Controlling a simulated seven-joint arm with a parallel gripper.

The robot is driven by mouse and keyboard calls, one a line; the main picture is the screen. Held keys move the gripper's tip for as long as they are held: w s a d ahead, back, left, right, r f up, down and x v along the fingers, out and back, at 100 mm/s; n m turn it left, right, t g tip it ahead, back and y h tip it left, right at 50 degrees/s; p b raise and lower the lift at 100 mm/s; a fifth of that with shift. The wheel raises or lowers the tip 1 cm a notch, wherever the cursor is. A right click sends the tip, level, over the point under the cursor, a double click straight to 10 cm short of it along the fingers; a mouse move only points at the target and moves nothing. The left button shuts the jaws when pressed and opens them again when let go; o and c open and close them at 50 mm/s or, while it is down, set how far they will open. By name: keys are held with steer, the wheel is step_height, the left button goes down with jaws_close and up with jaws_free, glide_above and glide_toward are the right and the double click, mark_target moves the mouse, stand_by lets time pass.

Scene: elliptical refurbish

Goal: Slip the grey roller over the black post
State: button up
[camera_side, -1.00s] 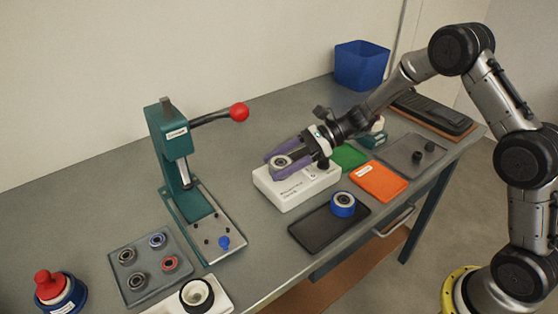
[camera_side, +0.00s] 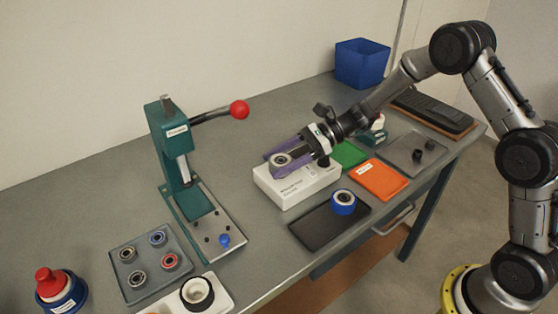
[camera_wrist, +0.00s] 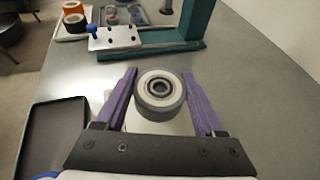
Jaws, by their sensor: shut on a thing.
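My gripper (camera_side: 281,160) has purple fingers and is shut on the grey roller (camera_side: 278,159), over the left part of a white box (camera_side: 297,189). In the wrist view the roller (camera_wrist: 160,108) sits between the two fingertips, its ringed bore facing the camera. I cannot tell whether the roller touches the box. A short black upright piece (camera_side: 323,161) shows at the right end of the box, close beside my gripper; it may be the black post, but I cannot be sure. Whatever is directly under the roller is hidden.
A black tray (camera_side: 318,238) with a blue roller (camera_side: 343,202) lies in front of the box. An orange tray (camera_side: 378,181) and a green tray (camera_side: 349,154) lie to the right. A green press (camera_side: 168,140) with a red-knobbed lever stands left. Bare tabletop lies between press and box.

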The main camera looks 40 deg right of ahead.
steer(key=shift+f, duration=0.55)
stand_by(0.4)
steer(key=o, duration=1.2)
steer(key=shift+c, duration=0.2)
steer(key=shift+v, duration=5.5)
